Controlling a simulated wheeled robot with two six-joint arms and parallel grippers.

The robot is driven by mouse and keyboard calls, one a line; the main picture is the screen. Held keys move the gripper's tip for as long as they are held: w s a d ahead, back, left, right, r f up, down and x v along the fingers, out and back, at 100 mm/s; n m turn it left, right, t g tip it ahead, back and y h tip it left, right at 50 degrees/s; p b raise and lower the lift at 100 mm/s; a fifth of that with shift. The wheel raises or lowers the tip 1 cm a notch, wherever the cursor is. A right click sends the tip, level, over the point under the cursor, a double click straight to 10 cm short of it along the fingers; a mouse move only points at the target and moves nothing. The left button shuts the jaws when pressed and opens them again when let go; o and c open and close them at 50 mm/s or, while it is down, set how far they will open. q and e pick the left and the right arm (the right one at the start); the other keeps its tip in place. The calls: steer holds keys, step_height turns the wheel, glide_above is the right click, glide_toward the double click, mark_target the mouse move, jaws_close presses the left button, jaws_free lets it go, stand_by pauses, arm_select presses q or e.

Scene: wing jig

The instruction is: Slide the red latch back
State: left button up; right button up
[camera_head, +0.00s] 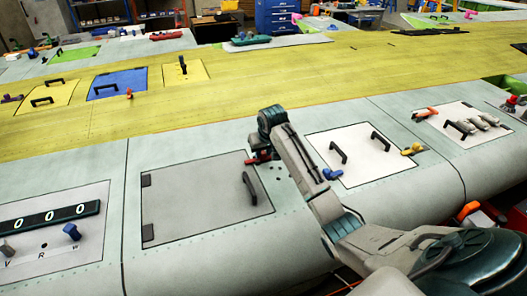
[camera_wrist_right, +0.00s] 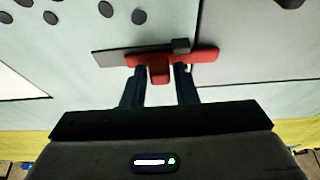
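The red latch (camera_head: 251,161) sits at the upper right corner of the closed grey panel (camera_head: 195,197) in the head view. My right gripper (camera_head: 264,153) is over it and hides part of it. In the right wrist view the latch (camera_wrist_right: 205,56) is a red bar with a stem, lying by a dark strip. The two dark fingers of my right gripper (camera_wrist_right: 160,72) stand on either side of the stem, with a narrow gap at the right finger. They look open around it, not clamped. My left gripper is not in view.
A white panel (camera_head: 366,154) with black handles, a blue latch (camera_head: 332,174) and a yellow latch (camera_head: 412,149) lies right of my arm. The grey panel has a black handle (camera_head: 249,188). A counter panel (camera_head: 57,216) is at the left.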

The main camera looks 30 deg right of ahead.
jaws_close()
steer(key=shift+s+d, duration=0.1)
steer(key=shift+d, duration=0.4)
steer(key=d, duration=0.3)
steer(key=shift+s+r, duration=0.1)
steer(key=shift+s, duration=0.25)
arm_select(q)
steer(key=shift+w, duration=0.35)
arm_select(e)
steer(key=shift+a, duration=0.15)
steer(key=shift+o, duration=0.5)
jaws_free()
steer(key=o, duration=0.3)
steer(key=shift+o, duration=0.2)
steer(key=shift+d, duration=0.25)
